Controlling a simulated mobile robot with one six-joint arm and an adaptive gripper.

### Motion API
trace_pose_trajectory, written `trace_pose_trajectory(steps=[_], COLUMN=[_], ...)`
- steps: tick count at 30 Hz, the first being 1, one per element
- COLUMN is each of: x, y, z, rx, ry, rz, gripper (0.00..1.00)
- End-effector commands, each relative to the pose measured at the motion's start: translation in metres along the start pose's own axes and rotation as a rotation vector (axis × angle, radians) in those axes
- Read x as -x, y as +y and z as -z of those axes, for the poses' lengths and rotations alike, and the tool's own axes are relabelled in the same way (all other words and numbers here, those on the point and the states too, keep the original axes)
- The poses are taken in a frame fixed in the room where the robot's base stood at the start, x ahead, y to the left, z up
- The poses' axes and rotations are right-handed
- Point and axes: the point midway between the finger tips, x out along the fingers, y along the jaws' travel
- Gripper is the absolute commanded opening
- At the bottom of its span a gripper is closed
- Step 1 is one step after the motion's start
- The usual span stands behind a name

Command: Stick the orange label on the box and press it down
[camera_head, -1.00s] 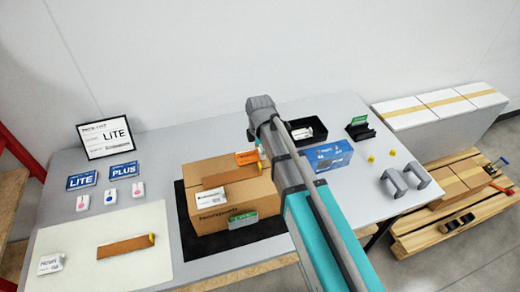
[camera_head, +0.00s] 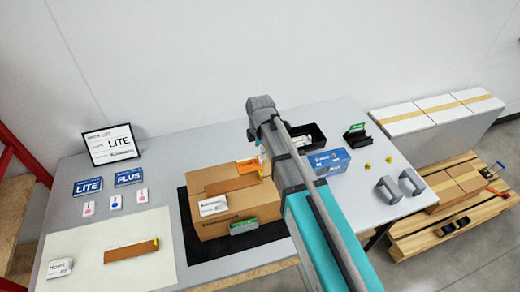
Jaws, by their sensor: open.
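The cardboard box (camera_head: 236,203) stands on a black mat (camera_head: 192,241) in the middle of the table. The orange label (camera_head: 247,166) is at the box's far top edge, just left of my arm. I cannot tell whether it lies flat on the cardboard. A white label (camera_head: 213,206) and a green label (camera_head: 243,226) are on the front side of the box. My gripper (camera_head: 263,158) is open beside the orange label, at the box's far right; my arm hides most of it. Whether it touches the label cannot be seen.
A blue box (camera_head: 328,162) and a black bin (camera_head: 310,135) stand right of my arm. Grey holders (camera_head: 388,190) are near the right edge. A sign (camera_head: 111,145), cards and a pale mat (camera_head: 75,250) with a brown strip (camera_head: 132,251) are at left.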

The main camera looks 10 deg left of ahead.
Motion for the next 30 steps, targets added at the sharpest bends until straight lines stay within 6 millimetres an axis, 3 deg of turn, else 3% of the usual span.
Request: trace_pose_trajectory(steps=[9, 20, 26, 30], x=[0.017, 0.018, 0.02, 0.025], y=[0.0, 0.0, 0.0, 0.001], z=[0.0, 0.0, 0.005, 0.019], rx=[0.0, 0.0, 0.001, 0.001], ry=[0.0, 0.0, 0.0, 0.001], rz=[0.0, 0.0, 0.0, 0.0], gripper=[0.75, 0.75, 0.42, 0.16])
